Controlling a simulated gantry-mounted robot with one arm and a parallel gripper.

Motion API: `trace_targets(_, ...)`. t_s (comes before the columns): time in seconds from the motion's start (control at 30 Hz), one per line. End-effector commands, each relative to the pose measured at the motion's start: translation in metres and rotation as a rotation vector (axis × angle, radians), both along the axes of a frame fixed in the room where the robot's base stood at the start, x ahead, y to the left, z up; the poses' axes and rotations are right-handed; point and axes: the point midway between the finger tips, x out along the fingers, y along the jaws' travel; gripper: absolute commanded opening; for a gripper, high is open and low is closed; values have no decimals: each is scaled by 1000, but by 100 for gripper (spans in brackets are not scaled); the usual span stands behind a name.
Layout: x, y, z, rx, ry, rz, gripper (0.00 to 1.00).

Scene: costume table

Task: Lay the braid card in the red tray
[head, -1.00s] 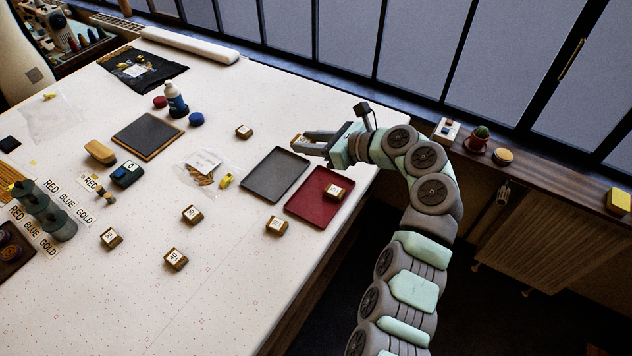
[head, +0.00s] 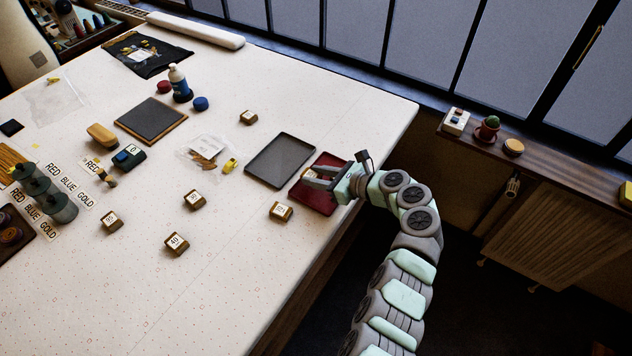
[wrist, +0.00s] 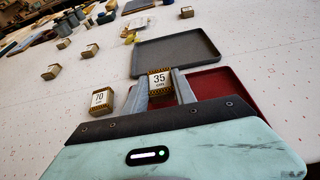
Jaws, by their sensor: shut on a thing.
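My gripper (head: 310,177) is shut on a small braid card (wrist: 159,82), a brown-edged block with a white face reading "35 cm", gripped between the two fingers. In the head view the held card (head: 306,172) shows at the fingertips, at the far-left part of the red tray (head: 318,205). In the wrist view the red tray (wrist: 212,84) shows behind and right of the fingers. I cannot tell whether the card touches the tray floor. My gripper and wrist hide much of the tray.
A grey tray (head: 281,160) lies beside the red one, up and to the left. A similar card (head: 281,211), numbered in the wrist view (wrist: 101,100), sits just left of the red tray. Several other cards are spread over the table. The table edge is close on the right.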

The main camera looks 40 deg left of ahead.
Motion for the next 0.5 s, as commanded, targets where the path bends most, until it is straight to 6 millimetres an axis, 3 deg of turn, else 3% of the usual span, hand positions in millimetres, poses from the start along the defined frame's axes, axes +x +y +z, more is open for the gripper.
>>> trace_targets(0.03, -1, 0, -12, 0, 3, 1, 0)
trace_targets(0.13, -1, 1, -22, 0, 3, 1, 0)
trace_targets(0.5, 0, 1, -25, 1, 2, -1, 0)
